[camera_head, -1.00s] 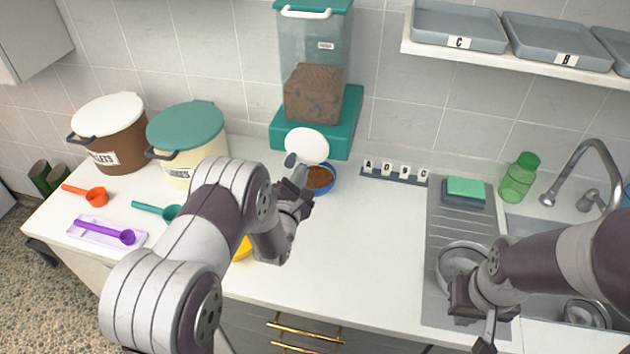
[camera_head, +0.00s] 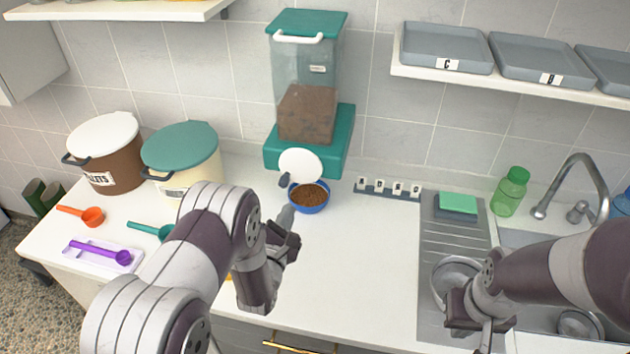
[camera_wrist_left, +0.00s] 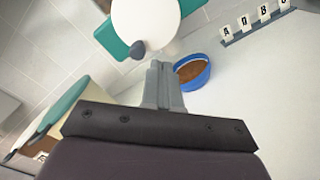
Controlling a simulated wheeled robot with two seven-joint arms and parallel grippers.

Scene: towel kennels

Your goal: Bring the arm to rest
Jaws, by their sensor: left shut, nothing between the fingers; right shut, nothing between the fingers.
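My left gripper (camera_head: 287,217) is shut and empty over the counter, just in front of the blue bowl of brown kibble (camera_head: 309,197). In the left wrist view its closed fingers (camera_wrist_left: 160,85) point toward the dispenser, with the blue bowl (camera_wrist_left: 193,72) just to their right. I cannot tell whether the fingertips touch the bowl. My right gripper (camera_head: 485,338) is low over the sink's drainboard at the right, in front of a metal bowl (camera_head: 458,272). Its fingertips are small and partly cut off at the bottom edge.
A teal dispenser (camera_head: 308,90) with a white flap (camera_head: 301,166) stands behind the bowl. Bins, an orange scoop (camera_head: 92,216), a teal scoop (camera_head: 150,230) and a purple scoop (camera_head: 110,254) lie left. A letter rack (camera_head: 388,190) and green bottle (camera_head: 511,191) stand right. The middle counter is clear.

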